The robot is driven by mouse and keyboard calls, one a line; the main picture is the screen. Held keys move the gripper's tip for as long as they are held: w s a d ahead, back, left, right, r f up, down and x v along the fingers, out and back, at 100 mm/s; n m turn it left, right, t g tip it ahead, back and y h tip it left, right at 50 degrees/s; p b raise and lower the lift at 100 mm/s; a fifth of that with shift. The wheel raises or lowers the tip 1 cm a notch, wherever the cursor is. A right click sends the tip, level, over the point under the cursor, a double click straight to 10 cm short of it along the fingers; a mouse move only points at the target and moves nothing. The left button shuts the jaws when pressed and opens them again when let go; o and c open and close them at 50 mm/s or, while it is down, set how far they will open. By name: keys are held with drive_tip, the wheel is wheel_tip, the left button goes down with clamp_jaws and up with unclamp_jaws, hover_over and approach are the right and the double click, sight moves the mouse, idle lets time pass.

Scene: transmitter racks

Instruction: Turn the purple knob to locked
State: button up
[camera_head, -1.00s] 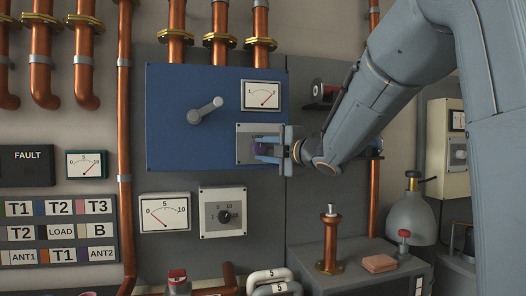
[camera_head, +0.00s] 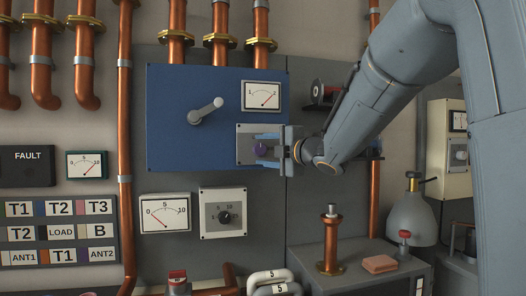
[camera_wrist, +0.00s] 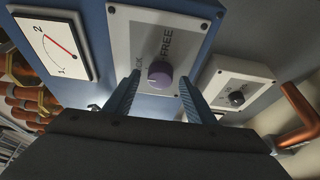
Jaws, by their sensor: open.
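The purple knob (camera_head: 261,149) sits on a pale plate (camera_head: 244,130) at the lower right of the blue panel. In the wrist view the knob (camera_wrist: 160,74) faces me, with the word FREE on its right and a partly hidden word ending in K on its left. A pale mark shows on the knob, but I cannot tell which word it points to. My gripper (camera_head: 270,149) is open in front of the knob. In the wrist view its fingers (camera_wrist: 160,88) stand on either side of the knob, with visible gaps.
A grey lever (camera_head: 206,110) and a gauge (camera_head: 262,95) share the blue panel. Below are another gauge (camera_head: 165,213) and a black dial (camera_head: 224,216). A copper post (camera_head: 330,240) stands on the cabinet below my arm.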

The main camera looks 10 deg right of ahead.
drive_tip(key=b+v, duration=0.1)
drive_tip(key=v, duration=0.6)
drive_tip(key=shift+s, duration=0.35)
drive_tip(key=shift+d, duration=0.15)
